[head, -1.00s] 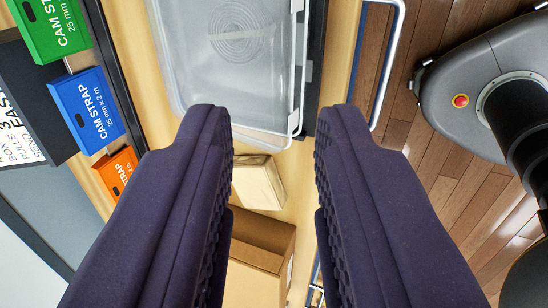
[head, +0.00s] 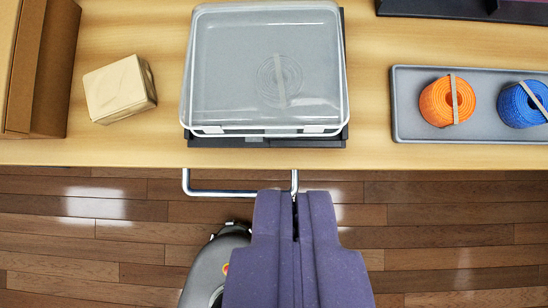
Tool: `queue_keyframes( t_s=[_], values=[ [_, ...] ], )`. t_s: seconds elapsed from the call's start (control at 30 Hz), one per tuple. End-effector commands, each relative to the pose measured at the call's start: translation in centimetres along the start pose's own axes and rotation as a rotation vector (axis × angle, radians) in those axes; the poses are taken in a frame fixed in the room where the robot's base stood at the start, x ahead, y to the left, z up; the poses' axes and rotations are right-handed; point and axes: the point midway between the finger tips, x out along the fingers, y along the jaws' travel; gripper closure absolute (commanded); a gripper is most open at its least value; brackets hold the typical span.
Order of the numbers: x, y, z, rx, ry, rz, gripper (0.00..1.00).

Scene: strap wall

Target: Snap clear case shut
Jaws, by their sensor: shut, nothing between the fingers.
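The clear case (head: 228,72) sits on a dark base (head: 265,142) near the front edge of the wooden table. Its translucent lid covers the top, with two pale clips (head: 313,129) along the front side. A coiled round shape shows faintly through the lid. Whether the lid is fully seated cannot be told. My gripper (head: 293,198) is shut and empty. In the picture it is below the case, over the floor side of the table edge, apart from the case.
A metal rail (head: 238,192) runs along the table's front edge by my fingertips. A tan wrapped block (head: 118,90) and a cardboard box (head: 40,70) lie left. A grey tray (head: 480,133) with orange (head: 440,103) and blue strap rolls (head: 515,106) lies right. Bare table separates them.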

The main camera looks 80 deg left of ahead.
Motion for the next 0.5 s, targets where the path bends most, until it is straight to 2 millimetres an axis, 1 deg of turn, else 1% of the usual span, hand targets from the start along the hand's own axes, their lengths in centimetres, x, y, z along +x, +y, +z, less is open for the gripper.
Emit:
queue_keyframes(
  t_s=[0.07, 0.17, 0.5],
  values=[
    [0.6, -0.5, 0.0, -0.031, 0.007, -0.011, 1.00],
    [2.1, -0.4, 0.2, -0.031, 0.006, -0.011, 1.00],
    [9.3, -0.5, 0.2, -0.026, 0.004, -0.009, 1.00]
  ],
)
